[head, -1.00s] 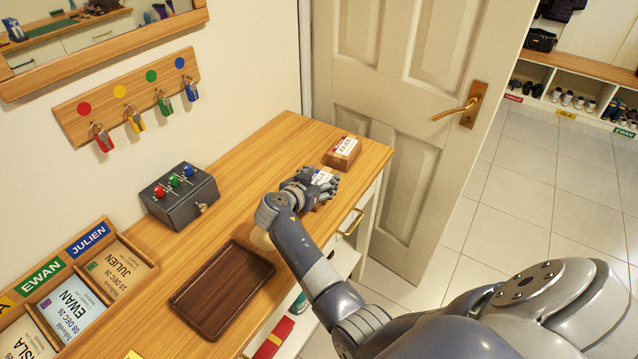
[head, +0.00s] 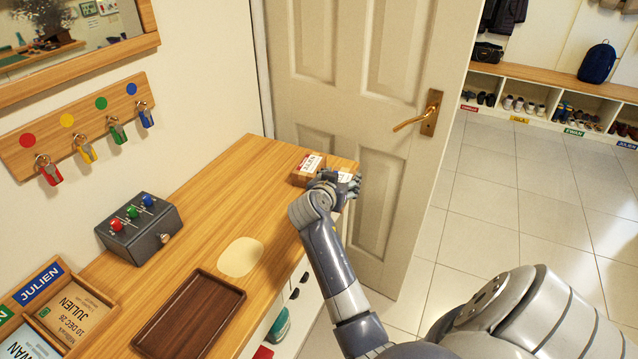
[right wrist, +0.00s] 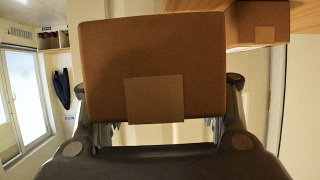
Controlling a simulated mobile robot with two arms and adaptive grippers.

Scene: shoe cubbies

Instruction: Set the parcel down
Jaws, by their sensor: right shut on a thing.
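My right gripper (head: 338,186) is shut on a brown cardboard parcel (right wrist: 150,60). The parcel fills the middle of the right wrist view, with a lighter tape patch on its near face. In the head view the gripper hides most of it; a bit of white label shows. The gripper is at the far right corner of the wooden counter (head: 215,190), close to the door. Whether the parcel touches the counter cannot be told. A second parcel (head: 308,168), with a red and white label, sits on the counter just left of the gripper. My left gripper is not in view.
A pale oval patch (head: 241,257) and an empty dark tray (head: 190,315) lie nearer on the counter. A grey button box (head: 139,228) stands by the wall under hanging keys. A cream door (head: 370,100) stands at the counter's far end. Shoe cubbies line the back right.

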